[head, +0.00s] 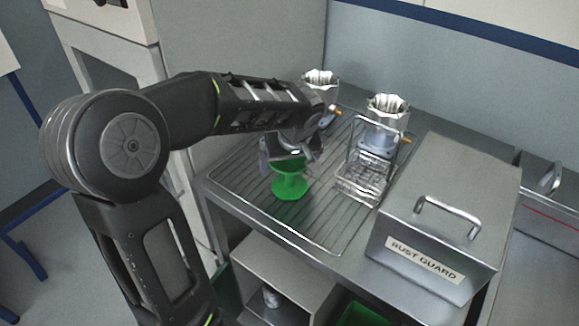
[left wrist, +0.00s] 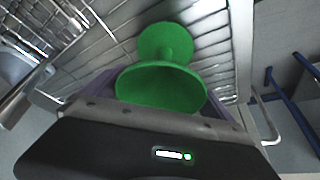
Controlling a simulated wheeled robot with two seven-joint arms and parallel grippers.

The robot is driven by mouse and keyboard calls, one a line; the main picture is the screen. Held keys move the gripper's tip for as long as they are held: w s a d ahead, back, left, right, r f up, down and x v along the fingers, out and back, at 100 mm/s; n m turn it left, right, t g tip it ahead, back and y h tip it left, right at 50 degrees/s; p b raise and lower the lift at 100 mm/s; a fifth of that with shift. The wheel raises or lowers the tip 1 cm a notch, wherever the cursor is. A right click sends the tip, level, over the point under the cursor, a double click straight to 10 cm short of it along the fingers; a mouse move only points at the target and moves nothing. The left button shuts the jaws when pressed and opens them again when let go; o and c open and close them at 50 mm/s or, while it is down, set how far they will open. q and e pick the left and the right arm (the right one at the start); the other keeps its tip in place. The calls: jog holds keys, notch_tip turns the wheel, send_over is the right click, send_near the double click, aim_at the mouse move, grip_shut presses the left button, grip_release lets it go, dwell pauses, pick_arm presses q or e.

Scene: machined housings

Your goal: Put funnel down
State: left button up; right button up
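A green funnel (head: 290,184) is at the ribbed metal drain tray (head: 243,176), with its narrower green end down and its wide mouth up. My left gripper (head: 290,158) is over the funnel, its fingers on either side of the upper part. In the left wrist view the funnel (left wrist: 162,86) lies between the purplish fingers, its wide rim close to the gripper body and its round foot toward the ribbed surface. Whether the foot touches the tray is hard to tell. My right gripper is not in view.
A wire basket (head: 362,186) stands right of the funnel. Two metal housings, one at the back (head: 321,84) and one behind the basket (head: 386,125), stand on the tray. A metal box marked RUST GUARD (head: 440,215) is at the right. The tray's front left is clear.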

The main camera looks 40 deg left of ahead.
pick_arm(q)
jog(key=c, duration=1.1)
notch_tip(320, 180, up, 10)
jog(key=shift+b, duration=0.4)
